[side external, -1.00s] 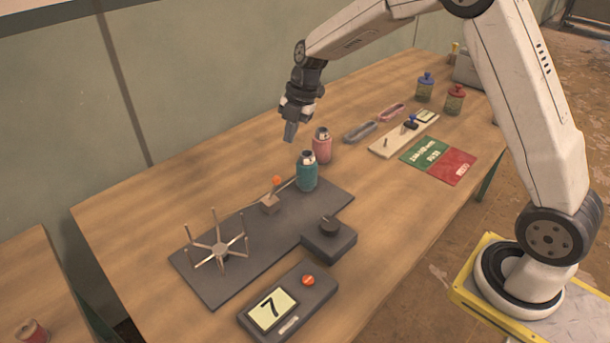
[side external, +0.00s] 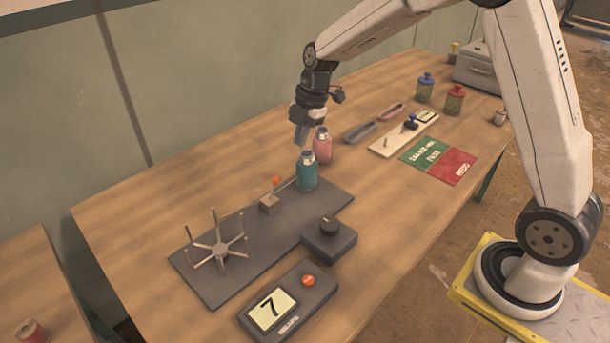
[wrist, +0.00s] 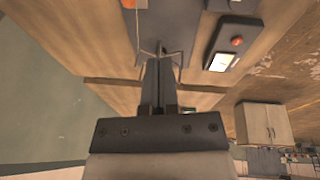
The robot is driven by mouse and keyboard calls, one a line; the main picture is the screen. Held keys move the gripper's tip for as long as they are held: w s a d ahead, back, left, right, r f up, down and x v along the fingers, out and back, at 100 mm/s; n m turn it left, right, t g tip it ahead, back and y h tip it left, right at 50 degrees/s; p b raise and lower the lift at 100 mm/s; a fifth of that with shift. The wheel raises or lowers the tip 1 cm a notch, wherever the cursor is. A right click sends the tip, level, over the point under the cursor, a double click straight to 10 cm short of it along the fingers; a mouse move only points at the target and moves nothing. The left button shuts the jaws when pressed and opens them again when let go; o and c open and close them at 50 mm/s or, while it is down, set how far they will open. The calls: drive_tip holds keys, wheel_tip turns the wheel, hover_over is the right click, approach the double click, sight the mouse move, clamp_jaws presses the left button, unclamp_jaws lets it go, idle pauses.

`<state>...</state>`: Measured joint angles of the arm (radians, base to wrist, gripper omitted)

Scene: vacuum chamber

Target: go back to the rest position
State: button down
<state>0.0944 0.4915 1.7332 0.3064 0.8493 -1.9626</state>
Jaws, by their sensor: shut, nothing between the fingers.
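My gripper (side external: 301,135) is in the air above the wooden table, just above and to the left of the pink bottle (side external: 322,147) in the side view. Its fingers are shut with nothing between them, and they point down. In the wrist view my gripper (wrist: 158,62) shows its two fingers together in front of the spoked handwheel. The teal bottle (side external: 307,172) stands upright on the dark base plate (side external: 215,286), below my gripper in the side view.
Jars, a green-and-red mat (side external: 438,160) and a grey case (side external: 478,70) are farther back. The table's left part is bare.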

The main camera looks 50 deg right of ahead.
drive_tip(key=s+f+m+h, duration=0.1)
drive_tip(key=s+m, duration=0.8)
drive_tip(key=s, duration=0.1)
drive_tip(key=s+f+m+t+h, duration=0.1)
drive_tip(key=s+f+m, duration=0.1)
drive_tip(key=s+m, duration=0.8)
drive_tip(key=shift+a+f, duration=0.25)
